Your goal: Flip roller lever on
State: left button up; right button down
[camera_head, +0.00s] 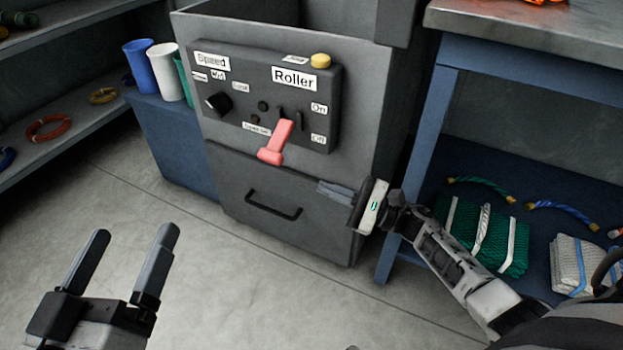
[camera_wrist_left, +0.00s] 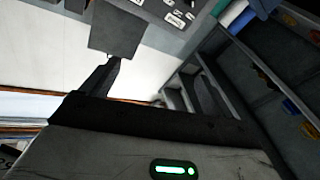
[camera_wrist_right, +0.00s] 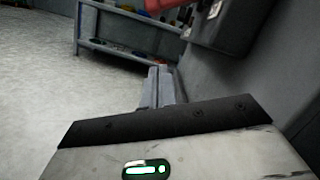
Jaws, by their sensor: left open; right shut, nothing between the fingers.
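The roller lever (camera_head: 276,143) is a red handle on the dark control panel (camera_head: 234,101), below the Roller label. It slants down and to the left, with its wide end lowest. The On label (camera_head: 319,108) and the Off label (camera_head: 318,139) sit to its right. My right gripper (camera_head: 322,187) is shut and empty, pointing left, below and to the right of the lever and apart from it. In the right wrist view its fingers (camera_wrist_right: 157,88) are together, and a red part shows at the top edge. My left gripper (camera_head: 134,248) is open and empty over the floor at lower left.
A drawer with a black handle (camera_head: 273,206) is below the panel. A yellow button (camera_head: 320,61) is on the panel's top right. A blue-legged workbench (camera_head: 447,92) with nets on its lower shelf stands at right. Shelves (camera_head: 72,124) stand at left. Floor between is clear.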

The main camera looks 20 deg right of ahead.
aim_at(278, 142)
pick_arm(q)
jog(key=shift+s+d+f+n+g+p, duration=0.15)
jog(key=shift+s+f+n+g+p, duration=0.2)
jog(key=shift+f+g, duration=0.2)
pick_arm(e)
jog(key=w+a+r, duration=0.5)
jog(key=a, duration=0.2)
jog(key=shift+a+r, duration=0.2)
jog(key=shift+a, duration=0.2)
jog(key=shift+s+a+r+m, duration=0.1)
jog(key=shift+s+m, duration=0.05)
jog(key=shift+m, duration=0.15)
